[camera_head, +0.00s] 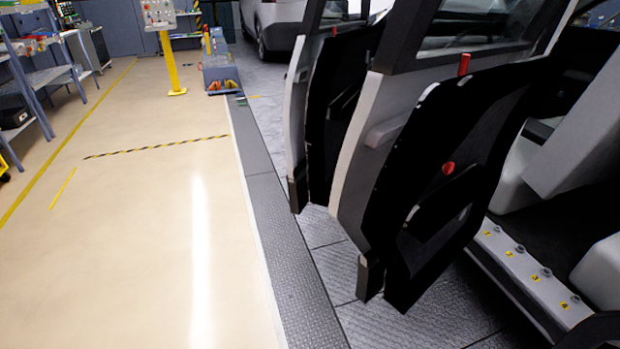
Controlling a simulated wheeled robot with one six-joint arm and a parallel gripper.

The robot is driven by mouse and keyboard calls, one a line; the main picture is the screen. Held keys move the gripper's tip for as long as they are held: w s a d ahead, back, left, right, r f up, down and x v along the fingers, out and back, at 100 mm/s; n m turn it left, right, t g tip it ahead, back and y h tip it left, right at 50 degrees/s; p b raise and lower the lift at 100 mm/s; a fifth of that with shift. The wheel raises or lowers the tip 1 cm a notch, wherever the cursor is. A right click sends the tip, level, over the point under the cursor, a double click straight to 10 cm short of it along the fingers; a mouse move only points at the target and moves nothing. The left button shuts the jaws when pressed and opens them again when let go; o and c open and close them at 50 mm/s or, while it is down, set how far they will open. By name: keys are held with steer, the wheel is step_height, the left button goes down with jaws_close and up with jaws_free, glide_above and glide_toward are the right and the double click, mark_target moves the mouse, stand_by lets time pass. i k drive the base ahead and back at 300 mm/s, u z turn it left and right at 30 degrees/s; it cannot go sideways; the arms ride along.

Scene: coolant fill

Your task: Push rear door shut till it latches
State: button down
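Two car doors stand open, one behind the other, on the right half of the head view. The nearer one, which appears to be the rear door (455,160), has a black inner panel facing me, a pale edge and red parts at its top and middle. It stands swung out from the body, with a wide gap to the door opening at right. The farther door (340,100) is partly hidden behind it. The sill (525,275) with several numbered yellow labels is exposed. The latch cannot be made out. My gripper is not in view.
A dark textured floor strip (285,250) runs along the car. The beige floor (130,240) at left is clear. Shelving (45,75) stands at far left, and a control panel on a yellow post (170,60) stands ahead. Another car (275,25) is at the back.

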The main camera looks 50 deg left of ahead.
mark_target(393, 199)
steer(key=k, duration=0.45)
steer(key=u, duration=1.5)
steer(key=i, duration=0.15)
steer(key=u, duration=0.2)
